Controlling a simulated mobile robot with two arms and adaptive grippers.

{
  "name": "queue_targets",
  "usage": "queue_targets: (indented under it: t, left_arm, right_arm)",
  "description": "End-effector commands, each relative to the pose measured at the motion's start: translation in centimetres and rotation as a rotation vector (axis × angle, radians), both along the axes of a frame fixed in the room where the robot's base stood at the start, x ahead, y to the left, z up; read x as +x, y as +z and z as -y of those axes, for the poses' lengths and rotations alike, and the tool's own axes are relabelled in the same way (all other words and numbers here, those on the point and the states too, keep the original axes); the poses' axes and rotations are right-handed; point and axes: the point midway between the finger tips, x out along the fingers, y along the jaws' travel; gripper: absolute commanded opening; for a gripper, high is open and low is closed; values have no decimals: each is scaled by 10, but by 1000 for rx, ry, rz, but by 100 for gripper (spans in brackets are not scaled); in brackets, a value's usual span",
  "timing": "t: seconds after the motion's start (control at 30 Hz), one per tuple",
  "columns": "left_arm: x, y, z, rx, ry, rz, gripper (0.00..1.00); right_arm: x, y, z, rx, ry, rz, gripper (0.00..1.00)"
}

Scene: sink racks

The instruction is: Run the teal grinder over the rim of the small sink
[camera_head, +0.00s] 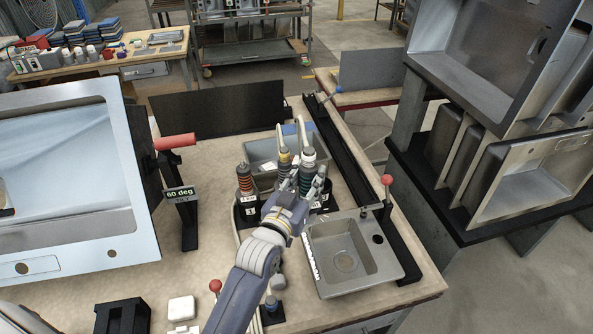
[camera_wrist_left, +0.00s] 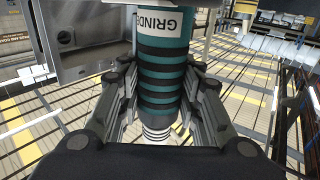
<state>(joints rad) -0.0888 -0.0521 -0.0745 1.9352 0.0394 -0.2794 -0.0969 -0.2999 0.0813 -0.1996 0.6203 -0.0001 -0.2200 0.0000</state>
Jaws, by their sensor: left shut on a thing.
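My left gripper (camera_head: 303,160) is shut on the teal grinder (camera_head: 305,183), its fingers on either side of the body. In the left wrist view the grinder (camera_wrist_left: 163,80) is teal with black bands and a white label, upright between the fingers of my left gripper (camera_wrist_left: 162,85). In the head view the gripper is over the tool holders, behind and left of the small sink, and hides much of the grinder. Whether the grinder is clear of its holder I cannot tell. The small grey sink (camera_head: 367,262) lies on the bench at the right, apart from the grinder. My right gripper is not in view.
An orange-banded tool (camera_head: 246,182) stands in a holder left of the gripper. A grey bin (camera_head: 262,150) is behind. A large tilted sink (camera_head: 125,180) fills the left. Racked sinks (camera_head: 525,175) stand at right.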

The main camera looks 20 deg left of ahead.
Motion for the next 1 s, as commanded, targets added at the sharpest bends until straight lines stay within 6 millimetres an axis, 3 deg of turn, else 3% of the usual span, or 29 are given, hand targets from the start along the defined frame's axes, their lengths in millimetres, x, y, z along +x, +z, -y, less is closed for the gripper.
queue_targets:
  t: [0.43, 1.0]
  left_arm:
    - [0, 5, -1, -2, 1, 8, 0]
    - [0, -49, -1, -2, 1, 8, 0]
  right_arm:
    - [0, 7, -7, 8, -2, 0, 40]
    - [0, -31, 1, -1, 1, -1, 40]
